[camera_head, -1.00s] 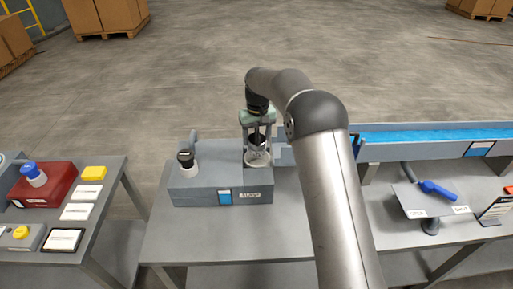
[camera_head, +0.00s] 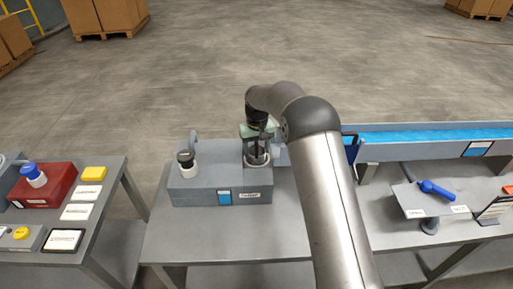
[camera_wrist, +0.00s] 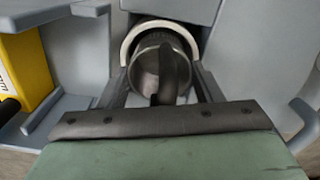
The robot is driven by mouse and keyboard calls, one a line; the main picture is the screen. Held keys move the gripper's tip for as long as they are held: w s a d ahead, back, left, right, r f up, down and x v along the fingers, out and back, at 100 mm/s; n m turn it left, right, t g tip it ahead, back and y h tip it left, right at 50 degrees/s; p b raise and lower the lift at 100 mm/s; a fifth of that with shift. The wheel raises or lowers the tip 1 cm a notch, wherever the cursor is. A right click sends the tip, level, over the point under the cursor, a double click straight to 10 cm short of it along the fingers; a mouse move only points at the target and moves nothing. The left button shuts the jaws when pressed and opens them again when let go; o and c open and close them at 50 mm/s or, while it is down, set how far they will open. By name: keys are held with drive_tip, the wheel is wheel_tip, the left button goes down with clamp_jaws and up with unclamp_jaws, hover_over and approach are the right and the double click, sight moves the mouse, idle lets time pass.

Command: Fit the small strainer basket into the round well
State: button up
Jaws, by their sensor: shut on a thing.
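My gripper (camera_head: 257,152) points down over the right part of the grey block on the middle table. It is shut on the small strainer basket, a grey metal cup with a dark upright handle; the basket (camera_wrist: 146,74) shows between the two fingers in the wrist view. The round well (camera_head: 258,165) has a pale rim, which also shows as a white ring (camera_wrist: 131,39) behind the basket in the wrist view. The basket is at the well's mouth, roughly in line with it. The fingers hide part of it, and I cannot tell how deep it sits.
The grey block (camera_head: 205,187) carries a black-capped white fitting (camera_head: 187,161) on its left. A yellow object (camera_wrist: 25,68) is at the left in the wrist view. A blue conveyor (camera_head: 430,136) runs at the right. The middle table's front (camera_head: 215,230) is clear.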

drive_tip(key=o, duration=1.1)
drive_tip(key=shift+f, duration=0.15)
drive_tip(key=shift+c, duration=0.2)
